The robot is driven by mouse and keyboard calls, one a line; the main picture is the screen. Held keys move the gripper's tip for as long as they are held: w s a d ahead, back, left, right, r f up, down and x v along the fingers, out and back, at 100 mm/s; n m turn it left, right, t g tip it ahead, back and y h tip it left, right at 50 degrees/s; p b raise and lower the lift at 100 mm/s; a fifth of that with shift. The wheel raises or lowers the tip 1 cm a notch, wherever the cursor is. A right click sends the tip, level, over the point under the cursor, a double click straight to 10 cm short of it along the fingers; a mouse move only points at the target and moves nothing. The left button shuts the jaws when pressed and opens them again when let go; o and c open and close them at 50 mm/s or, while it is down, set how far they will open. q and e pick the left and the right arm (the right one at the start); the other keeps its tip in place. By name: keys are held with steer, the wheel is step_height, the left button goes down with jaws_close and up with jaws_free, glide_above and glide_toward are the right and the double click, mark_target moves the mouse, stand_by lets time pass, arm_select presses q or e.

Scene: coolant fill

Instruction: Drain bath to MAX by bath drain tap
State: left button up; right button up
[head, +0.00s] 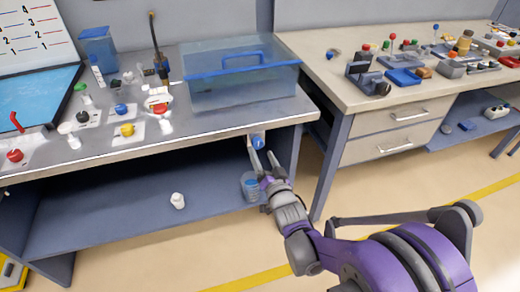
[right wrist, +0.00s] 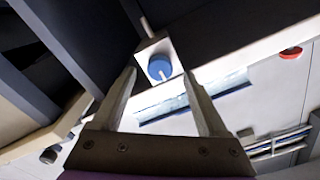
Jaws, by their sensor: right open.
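The bath (head: 225,90) is a clear, bluish box with a blue rim and a blue handle at the right end of the left bench. I cannot read a MAX mark or tell the liquid level. The bath drain tap (head: 258,141) is a blue knob on a pale block below the bench's front edge. In the right wrist view the blue knob (right wrist: 159,66) has a pale lever across it. My right gripper (head: 263,156) is open and empty just in front of the tap, its fingers pointing at it and to either side of the knob. My left gripper is out of view.
A translucent bluish container (head: 250,188) stands on the lower shelf below the tap. A small white item (head: 177,201) lies on that shelf. Coloured valves, bottles and a blue tray (head: 40,105) crowd the bench's left. A second bench (head: 385,103) with drawers stands at right.

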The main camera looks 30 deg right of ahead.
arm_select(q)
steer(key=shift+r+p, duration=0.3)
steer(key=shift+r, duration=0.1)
arm_select(e)
steer(key=v, duration=0.7)
steer(key=shift+s, duration=0.3)
steer(key=shift+a, duration=0.15)
steer(key=s+a+f+n+g+y, duration=0.2)
steer(key=s+a+f+n+g, duration=0.35)
steer(key=s, duration=0.35)
steer(key=s+a+f+n+g+y, duration=0.2)
steer(key=s+a+f+n+g, duration=0.2)
steer(key=s+a+g, duration=0.45)
arm_select(q)
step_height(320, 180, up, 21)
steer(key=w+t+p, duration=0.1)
steer(key=p, duration=1.7)
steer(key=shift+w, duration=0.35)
arm_select(e)
step_height(320, 180, up, 21)
steer(key=d+t, duration=0.2)
steer(key=shift+r, duration=0.2)
